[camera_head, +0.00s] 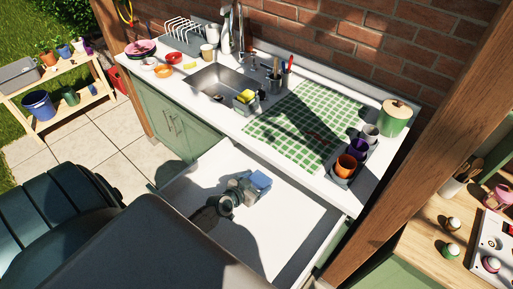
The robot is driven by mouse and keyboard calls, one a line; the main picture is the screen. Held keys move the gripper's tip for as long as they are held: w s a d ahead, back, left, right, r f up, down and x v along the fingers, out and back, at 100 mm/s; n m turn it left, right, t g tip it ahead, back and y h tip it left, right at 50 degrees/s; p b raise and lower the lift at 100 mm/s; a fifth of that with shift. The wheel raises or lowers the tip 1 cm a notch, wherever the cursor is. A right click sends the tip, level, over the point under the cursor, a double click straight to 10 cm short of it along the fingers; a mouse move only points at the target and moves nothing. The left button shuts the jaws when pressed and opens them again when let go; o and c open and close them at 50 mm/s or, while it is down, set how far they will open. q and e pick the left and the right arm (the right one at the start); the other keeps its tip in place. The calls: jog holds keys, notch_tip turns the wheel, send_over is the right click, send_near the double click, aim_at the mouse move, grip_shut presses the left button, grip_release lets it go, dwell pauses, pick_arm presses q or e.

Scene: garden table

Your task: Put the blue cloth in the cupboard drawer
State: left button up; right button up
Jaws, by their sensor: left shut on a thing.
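The blue cloth (260,180) is a small light-blue bundle at the tip of my left gripper (248,186). The gripper is shut on it and is over the white bottom of the open cupboard drawer (286,222). I cannot tell whether the cloth touches the drawer bottom. The drawer is pulled out from the green cupboard (160,120) under the counter. It looks empty apart from the gripper and cloth. My right gripper is not in view.
The counter above the drawer holds a sink (218,80), a green checked cloth (303,128), a tray of cups (350,168) and a green pot (395,118). A wooden post (425,130) stands to the right. A plant shelf (75,108) is at the left.

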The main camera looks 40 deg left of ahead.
pick_arm(q)
notch_tip(320, 180, down, 4)
jog(key=shift+a+r+b, duration=0.1)
jog(key=shift+b, duration=1.1)
jog(key=shift+w, duration=0.1)
jog(key=shift+f+b, duration=0.3)
jog(key=shift+b, duration=0.1)
jog(key=shift+f, duration=0.25)
jog(key=o, duration=0.9)
jog(key=shift+o, duration=0.3)
jog(key=shift+s, duration=0.2)
